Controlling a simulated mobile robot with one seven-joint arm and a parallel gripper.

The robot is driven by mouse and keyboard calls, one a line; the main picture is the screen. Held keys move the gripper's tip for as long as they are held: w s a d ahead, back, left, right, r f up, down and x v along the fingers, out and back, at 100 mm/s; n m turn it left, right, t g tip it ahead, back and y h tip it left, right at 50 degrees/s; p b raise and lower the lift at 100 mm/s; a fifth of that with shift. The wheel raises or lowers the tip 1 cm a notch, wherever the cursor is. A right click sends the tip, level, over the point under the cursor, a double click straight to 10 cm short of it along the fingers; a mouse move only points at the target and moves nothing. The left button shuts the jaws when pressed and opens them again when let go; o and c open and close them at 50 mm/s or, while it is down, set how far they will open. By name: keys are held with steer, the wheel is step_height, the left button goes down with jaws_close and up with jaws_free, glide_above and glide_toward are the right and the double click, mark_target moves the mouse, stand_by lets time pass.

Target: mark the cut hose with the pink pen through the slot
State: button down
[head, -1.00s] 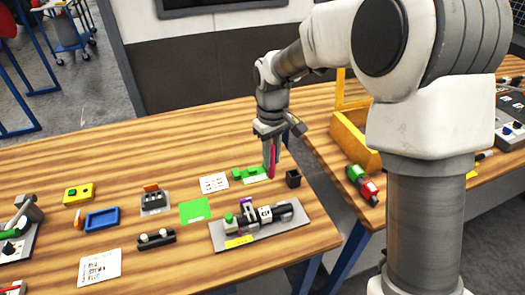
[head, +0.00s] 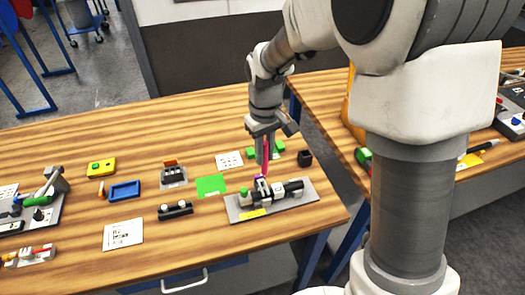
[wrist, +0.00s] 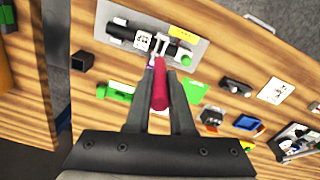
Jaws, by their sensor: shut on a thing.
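My gripper (head: 266,150) is shut on the pink pen (wrist: 160,90), which points down from the fingers. In the head view the pen's lower end is just above or at the back of a grey fixture plate (head: 306,196), near a small purple part (head: 260,177). I cannot tell whether the tip touches anything. On the plate a dark cylinder (head: 293,187), likely the hose, lies along a clamp with white parts. The fixture plate also shows in the wrist view (wrist: 200,48), beyond the pen. The slot itself is too small to make out.
Green blocks (head: 279,147) and a black open box (head: 305,158) stand behind the fixture. To its left are a green sheet (head: 211,185), a black holder (head: 175,210), a blue tray (head: 125,190) and a white card (head: 123,234). Bare wood lies between them.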

mark_target(265, 174)
steer(key=shift+f+b, duration=1.95)
steer(key=shift+f, duration=0.8)
steer(key=shift+f+b, duration=0.55)
steer(key=shift+f, duration=0.3)
stand_by(1.7)
steer(key=shift+r+p, duration=2.65)
steer(key=shift+r, duration=0.95)
